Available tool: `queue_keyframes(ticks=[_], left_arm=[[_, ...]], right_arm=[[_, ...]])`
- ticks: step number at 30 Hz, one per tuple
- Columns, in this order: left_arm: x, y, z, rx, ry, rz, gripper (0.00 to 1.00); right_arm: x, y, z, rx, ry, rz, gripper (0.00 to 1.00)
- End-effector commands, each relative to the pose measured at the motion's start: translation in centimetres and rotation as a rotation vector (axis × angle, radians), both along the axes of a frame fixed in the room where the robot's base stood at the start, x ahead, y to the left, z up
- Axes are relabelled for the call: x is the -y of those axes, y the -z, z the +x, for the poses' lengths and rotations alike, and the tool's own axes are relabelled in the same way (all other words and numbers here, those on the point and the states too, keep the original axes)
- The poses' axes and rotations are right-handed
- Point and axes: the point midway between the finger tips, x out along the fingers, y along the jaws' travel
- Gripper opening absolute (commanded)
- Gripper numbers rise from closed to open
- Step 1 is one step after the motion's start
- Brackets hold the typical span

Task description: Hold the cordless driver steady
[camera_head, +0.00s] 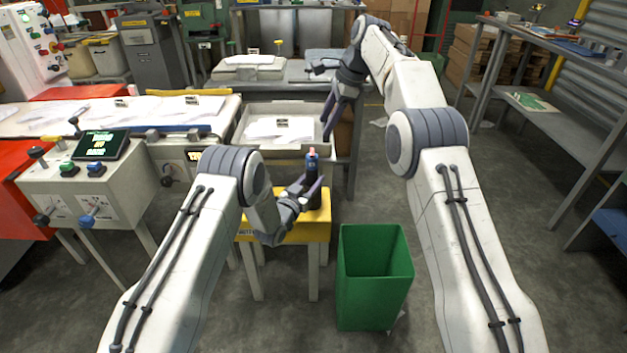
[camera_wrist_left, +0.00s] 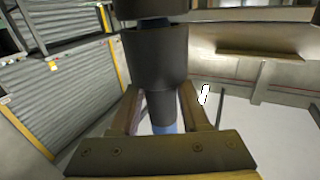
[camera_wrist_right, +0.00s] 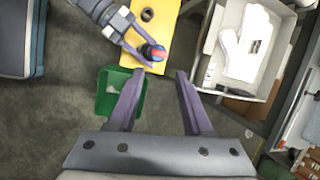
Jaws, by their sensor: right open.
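The cordless driver (camera_head: 313,192) is a dark upright cylinder with a blue band and an orange-pink tip, at the yellow stand (camera_head: 320,229) in the head view. My left gripper (camera_head: 307,187) has its fingers on both sides of the driver and looks shut on it. In the left wrist view the dark driver body (camera_wrist_left: 157,60) fills the space between the fingers. The right wrist view shows its coloured top (camera_wrist_right: 155,52). Its lower end is partly hidden. My right gripper (camera_head: 319,103) is open and empty, higher and farther back; its spread fingers show in the right wrist view (camera_wrist_right: 160,73).
A green bin (camera_head: 374,290) stands on the floor right of the stand. A tray with white gloves (camera_head: 280,130) lies behind it. A control box with a screen (camera_head: 90,170) is at left. A dark ring (camera_wrist_right: 147,15) is on the stand. Grey shelving (camera_head: 540,120) is at right.

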Motion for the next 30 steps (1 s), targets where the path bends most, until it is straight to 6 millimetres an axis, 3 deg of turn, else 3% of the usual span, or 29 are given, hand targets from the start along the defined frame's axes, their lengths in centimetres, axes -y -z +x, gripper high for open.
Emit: queue_keyframes(ticks=[1,3,5,7,9,10,14,21,30], left_arm=[[0.0,0.0,0.0,0.0,0.0,0.0,0.2],[0.0,0.0,0.0,0.0,0.0,0.0,0.0],[0.0,0.0,0.0,0.0,0.0,0.0,0.0],[0.0,0.0,0.0,0.0,0.0,0.0,0.0],[0.0,0.0,0.0,0.0,0.0,0.0,0.0],[0.0,0.0,0.0,0.0,0.0,0.0,0.0],[0.0,0.0,0.0,0.0,0.0,0.0,0.0],[0.0,0.0,0.0,0.001,0.0,0.0,0.0],[0.0,0.0,0.0,0.001,0.0,0.0,0.0]], right_arm=[[0.0,0.0,0.0,0.0,0.0,0.0,0.5],[0.0,0.0,0.0,0.0,0.0,0.0,0.5],[0.0,0.0,0.0,0.0,0.0,0.0,0.5],[0.0,0.0,0.0,0.0,-0.001,0.0,0.31],[-0.2,0.1,0.1,0.008,-0.006,0.002,0.04],[-0.4,0.3,0.2,0.014,-0.013,0.002,0.0],[-2.0,1.3,1.3,0.084,-0.058,0.01,0.0],[-6.8,4.5,4.1,0.346,-0.197,-0.007,0.0],[-10.3,8.1,4.9,0.687,-0.337,-0.153,0.0]])
